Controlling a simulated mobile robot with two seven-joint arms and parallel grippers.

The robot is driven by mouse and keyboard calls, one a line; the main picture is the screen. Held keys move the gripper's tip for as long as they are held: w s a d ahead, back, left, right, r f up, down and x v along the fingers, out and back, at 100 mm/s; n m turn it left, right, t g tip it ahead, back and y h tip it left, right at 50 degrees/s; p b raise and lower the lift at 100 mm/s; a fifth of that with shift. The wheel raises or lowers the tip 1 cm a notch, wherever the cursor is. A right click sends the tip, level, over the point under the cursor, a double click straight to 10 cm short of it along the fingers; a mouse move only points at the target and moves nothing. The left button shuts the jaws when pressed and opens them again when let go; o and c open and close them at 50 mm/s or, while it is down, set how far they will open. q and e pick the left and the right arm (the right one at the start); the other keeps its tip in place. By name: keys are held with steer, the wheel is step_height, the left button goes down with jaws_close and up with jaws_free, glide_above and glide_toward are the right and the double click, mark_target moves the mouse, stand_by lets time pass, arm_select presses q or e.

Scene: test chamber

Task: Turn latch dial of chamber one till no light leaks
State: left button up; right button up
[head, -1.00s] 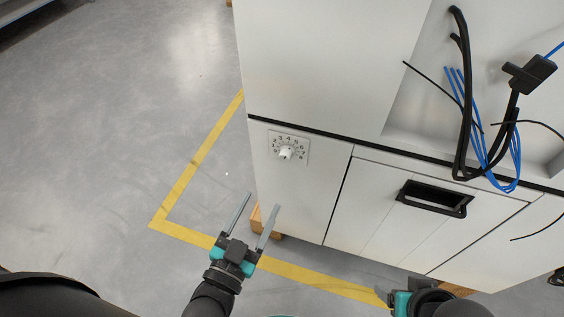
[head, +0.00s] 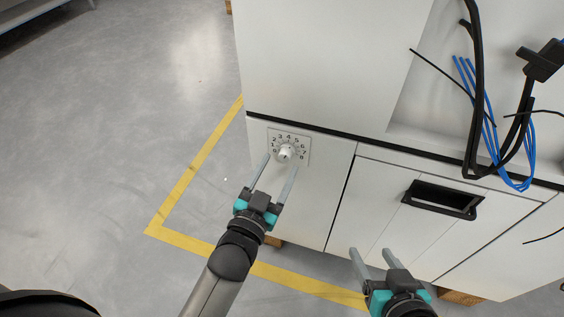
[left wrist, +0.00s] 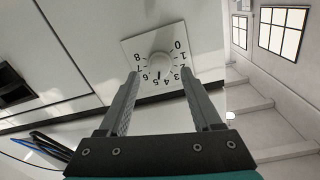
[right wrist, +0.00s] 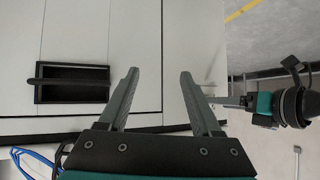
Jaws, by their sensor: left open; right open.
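The latch dial (head: 286,152) is a white knob on a square plate numbered 0 to 8, on the cabinet's lower left front panel. In the left wrist view the dial (left wrist: 161,62) lies beyond and between my fingertips, with the numbers upside down. My left gripper (head: 276,168) is open and empty, with its fingers pointing at the dial from just below; contact is not visible. My right gripper (head: 372,254) is open and empty, below the black recessed handle. No light leak can be made out.
The white chamber cabinet (head: 320,60) fills the middle and right. A black handle (head: 441,200) sits on the door to the right of the dial. Black and blue cables (head: 490,120) hang at upper right. Yellow floor tape (head: 190,180) runs around the cabinet; the floor at left is clear.

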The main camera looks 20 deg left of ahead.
mark_target(286, 154)
arm_select(q)
steer(key=shift+w, duration=0.7)
steer(key=shift+w+d+b, duration=0.1)
steer(key=shift+w+b, duration=0.4)
steer(key=shift+w, duration=0.25)
arm_select(e)
steer(key=shift+w+a+r+t+y, duration=0.2)
steer(key=shift+a+t+y, duration=0.1)
steer(key=shift+a+t, duration=0.25)
steer(key=shift+w+a+r+t+y, duration=0.1)
steer(key=shift+a+r+t+y, duration=0.15)
steer(key=shift+a+t, duration=0.3)
arm_select(q)
jaws_close()
